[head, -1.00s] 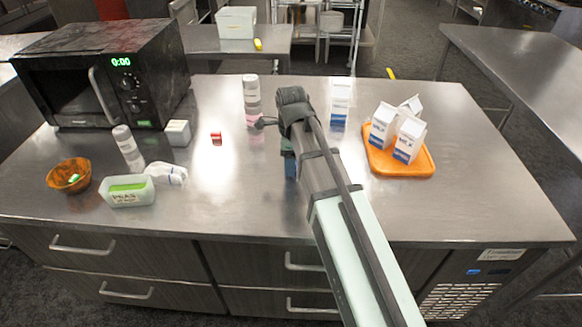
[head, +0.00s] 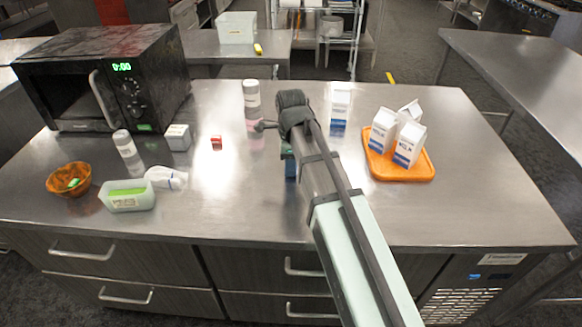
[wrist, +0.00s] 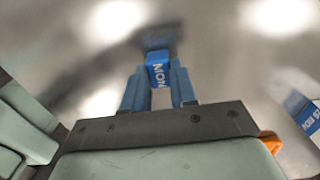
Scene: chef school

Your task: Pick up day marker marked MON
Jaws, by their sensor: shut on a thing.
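The blue day marker marked MON (wrist: 158,72) shows in the wrist view, its white letters facing the camera. It sits between the two blue fingers of my gripper (wrist: 158,86), which are shut on it. The marker cannot be made out clearly there. Whether it touches the counter is hard to tell.
An orange tray (head: 425,173) with several milk cartons stands to the right. A carton (head: 340,103) and a pepper-like canister (head: 251,93) stand behind. A small red block (head: 216,142), a green-filled tub (head: 127,203), a brown bowl (head: 60,181) and a microwave (head: 60,80) are left. The front right counter is clear.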

